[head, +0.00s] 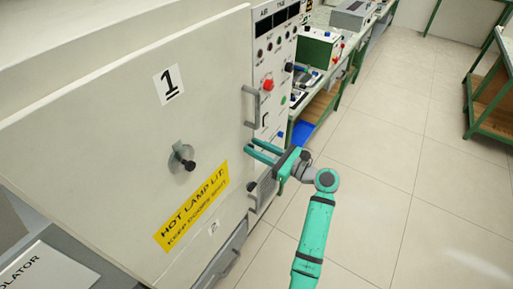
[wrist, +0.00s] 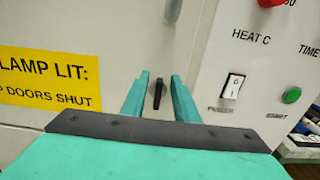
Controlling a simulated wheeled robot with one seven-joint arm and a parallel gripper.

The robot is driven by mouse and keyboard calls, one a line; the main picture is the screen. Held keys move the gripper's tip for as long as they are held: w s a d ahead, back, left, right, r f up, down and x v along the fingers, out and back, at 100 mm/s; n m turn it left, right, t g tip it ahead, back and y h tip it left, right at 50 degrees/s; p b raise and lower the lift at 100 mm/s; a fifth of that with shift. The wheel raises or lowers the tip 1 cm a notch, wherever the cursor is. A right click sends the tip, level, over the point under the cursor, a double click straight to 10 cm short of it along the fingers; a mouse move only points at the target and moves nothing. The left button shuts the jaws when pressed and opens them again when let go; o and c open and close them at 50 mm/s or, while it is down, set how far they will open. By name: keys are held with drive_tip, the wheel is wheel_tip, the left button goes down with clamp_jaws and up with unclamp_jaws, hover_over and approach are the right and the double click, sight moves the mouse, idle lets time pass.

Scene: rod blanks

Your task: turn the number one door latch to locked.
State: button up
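The number one door (head: 110,130) is a pale panel with a "1" label (head: 168,84). In the wrist view a small black latch (wrist: 157,95) stands nearly upright on the pale door face, close to the door's right edge. My gripper (head: 252,149) is at the door's right edge, below the bar handle, and hides this spot in the head view. In the wrist view my gripper (wrist: 159,82) is open, with one finger on each side of the latch and visible gaps to it. I cannot tell how deep the fingers reach around it.
A grey bar handle (head: 252,107) stands out just above my gripper. A black knob (head: 252,187) sits below it. A control panel (head: 270,60) with a rocker switch (wrist: 232,87) and green button (wrist: 291,96) is right of the door. Open tiled floor (head: 390,170) lies further right.

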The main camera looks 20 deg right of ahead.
drive_tip(key=shift+c, duration=0.6)
clamp_jaws()
drive_tip(key=n, duration=0.4)
drive_tip(key=s+a+f+n, duration=0.1)
drive_tip(key=n, duration=0.3)
drive_tip(key=a+n, duration=0.1)
drive_tip(key=n, duration=0.3)
drive_tip(key=shift+s+f+n, duration=0.15)
drive_tip(key=shift+f+n, duration=0.05)
drive_tip(key=shift+n, duration=0.2)
drive_tip(key=shift+s+a+f+n, duration=0.1)
drive_tip(key=shift+f+n, duration=0.2)
drive_tip(key=shift+n, duration=1)
drive_tip(key=shift+f+n, duration=0.25)
drive_tip(key=shift+n, duration=1.05)
